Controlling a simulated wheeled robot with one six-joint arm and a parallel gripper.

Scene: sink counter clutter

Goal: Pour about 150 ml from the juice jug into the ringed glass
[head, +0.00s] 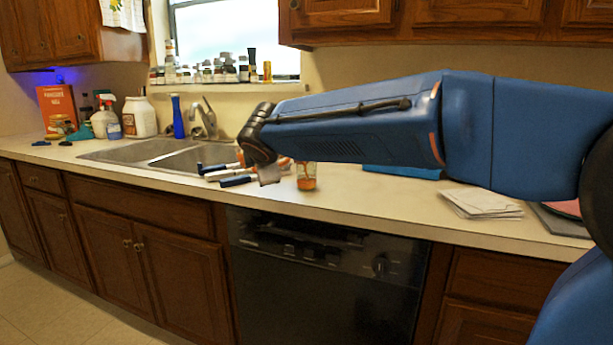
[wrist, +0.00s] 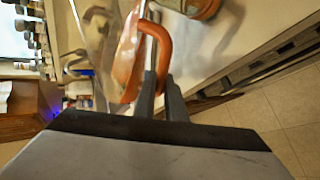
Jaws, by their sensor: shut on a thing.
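My gripper (wrist: 161,82) is shut on the orange handle of the juice jug (wrist: 129,60) in the wrist view. The jug's clear body shows left of the handle and looks tilted. In the head view my arm's end hides most of the jug. A glass (head: 306,183) with orange liquid in its lower part stands on the counter, just right of my gripper in the head view. A rounded vessel with orange in it, probably this glass, is cut off at the top of the wrist view (wrist: 203,8). I cannot make out a ring mark or a pouring stream.
Blue-and-white items (head: 238,181) lie on the counter (head: 350,205) left of the glass, by the sink (head: 140,151). A blue flat thing (head: 402,172) lies behind my arm. Papers (head: 480,203) lie at right. Counter in front of the glass is clear.

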